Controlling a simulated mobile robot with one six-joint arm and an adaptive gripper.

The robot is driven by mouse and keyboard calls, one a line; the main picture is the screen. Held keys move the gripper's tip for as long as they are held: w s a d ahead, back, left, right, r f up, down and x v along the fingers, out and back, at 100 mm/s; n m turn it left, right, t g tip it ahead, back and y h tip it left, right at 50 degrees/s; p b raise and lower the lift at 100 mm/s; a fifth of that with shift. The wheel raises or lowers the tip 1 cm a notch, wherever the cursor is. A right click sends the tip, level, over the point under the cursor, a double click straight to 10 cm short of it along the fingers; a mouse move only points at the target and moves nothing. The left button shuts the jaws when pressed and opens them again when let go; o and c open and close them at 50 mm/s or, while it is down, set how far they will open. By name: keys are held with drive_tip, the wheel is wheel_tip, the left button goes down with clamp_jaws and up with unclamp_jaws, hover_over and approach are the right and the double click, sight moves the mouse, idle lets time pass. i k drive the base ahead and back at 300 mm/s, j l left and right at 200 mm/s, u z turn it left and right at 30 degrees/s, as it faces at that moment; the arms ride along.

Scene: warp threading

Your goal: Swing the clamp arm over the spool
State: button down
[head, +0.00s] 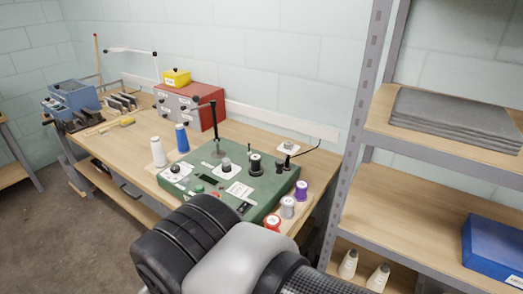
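A green machine box (209,210) with knobs and labels stands on the wooden bench. I cannot tell which spool is meant. My arm's links fill the bottom centre; my gripper is not visible.
A blue machine (72,100) sits at the bench's far left. A metal shelf rack (358,130) closes the right side. The bench's front left is fairly clear.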

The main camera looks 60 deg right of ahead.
sight(279, 163)
drive_tip(key=z, duration=1.9)
